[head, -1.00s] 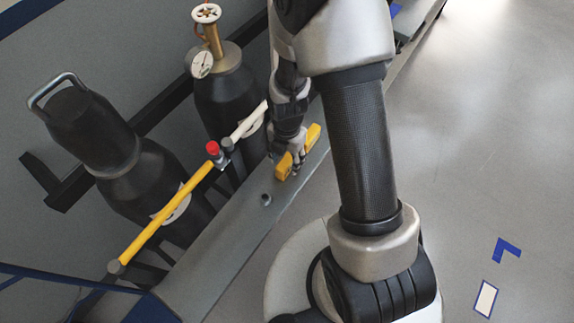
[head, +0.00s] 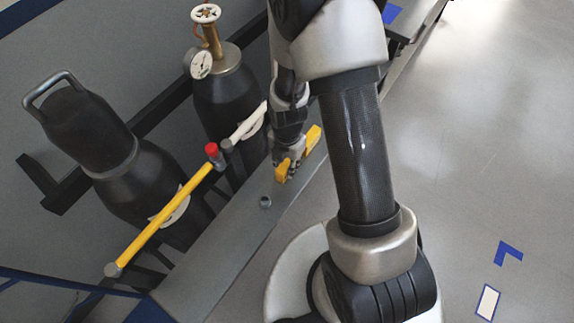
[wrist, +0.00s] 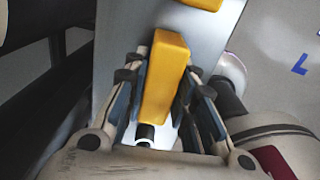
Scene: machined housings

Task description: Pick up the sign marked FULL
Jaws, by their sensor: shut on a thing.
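My gripper (wrist: 166,85) is shut on a yellow block (wrist: 166,75), with a finger on each side of it. No lettering on the block can be read. In the head view my gripper (head: 289,158) is low over the grey bench, and the yellow block (head: 282,173) shows at its near side. A second yellow piece (head: 313,138) lies just beyond; its edge is at the top of the wrist view (wrist: 203,3). I cannot tell whether the held block touches the bench.
The grey bench (head: 222,245) carries a small dark metal fitting (head: 265,202). Two dark cylinders (head: 90,130) (head: 225,100) stand to the left behind a yellow bar (head: 165,222) with a red knob (head: 211,149). Open floor (head: 480,150) lies to the right.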

